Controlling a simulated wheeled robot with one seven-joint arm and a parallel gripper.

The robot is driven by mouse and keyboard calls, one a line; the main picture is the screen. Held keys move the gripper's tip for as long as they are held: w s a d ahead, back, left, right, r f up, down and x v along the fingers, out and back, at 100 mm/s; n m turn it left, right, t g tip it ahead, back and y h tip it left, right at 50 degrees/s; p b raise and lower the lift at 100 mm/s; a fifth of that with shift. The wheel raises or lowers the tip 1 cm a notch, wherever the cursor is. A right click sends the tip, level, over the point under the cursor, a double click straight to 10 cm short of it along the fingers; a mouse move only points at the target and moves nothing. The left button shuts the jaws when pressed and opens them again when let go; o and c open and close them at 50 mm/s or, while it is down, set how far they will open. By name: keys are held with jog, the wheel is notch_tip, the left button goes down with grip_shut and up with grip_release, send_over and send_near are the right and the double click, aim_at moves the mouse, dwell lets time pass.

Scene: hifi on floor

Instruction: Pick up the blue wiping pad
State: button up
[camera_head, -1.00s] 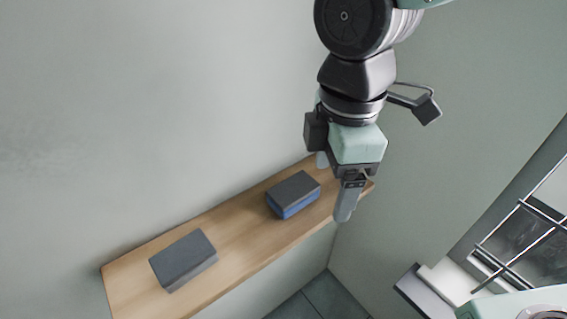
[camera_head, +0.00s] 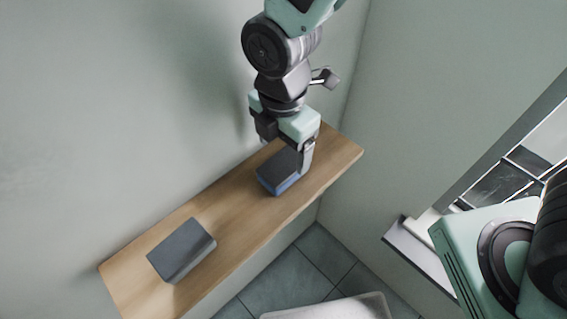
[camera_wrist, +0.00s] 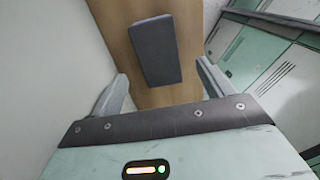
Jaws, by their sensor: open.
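The blue wiping pad (camera_head: 270,185) has a dark grey top and a blue lower layer. It lies on the wooden shelf (camera_head: 238,205), towards its right part in the head view. My gripper (camera_head: 284,160) is above the pad's far right end and covers part of it. In the wrist view the gripper (camera_wrist: 163,92) has its two fingers wide apart with nothing between them. I cannot tell whether a finger touches the pad.
A second, all-grey pad (camera_head: 181,250) lies on the shelf's left part. A wall runs along the shelf's back, another stands past its right end. A window ledge (camera_head: 420,262) is at the right. A white rounded object (camera_head: 330,308) stands on the tiled floor below.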

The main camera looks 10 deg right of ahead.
aim_at(284, 163)
jog(key=shift+w+d+f+p, duration=0.1)
jog(key=shift+f+p, duration=0.45)
jog(key=shift+f, duration=1.05)
jog(key=shift+w+f+p, duration=0.1)
jog(key=shift+f+p, duration=0.4)
jog(key=shift+f, duration=1.05)
jog(key=c, duration=1.1)
jog(key=shift+c, duration=0.2)
jog(key=shift+r, duration=0.15)
notch_tip(284, 163, up, 10)
jog(key=shift+f+b, duration=0.15)
jog(key=shift+b, duration=0.95)
jog(key=shift+s, duration=0.1)
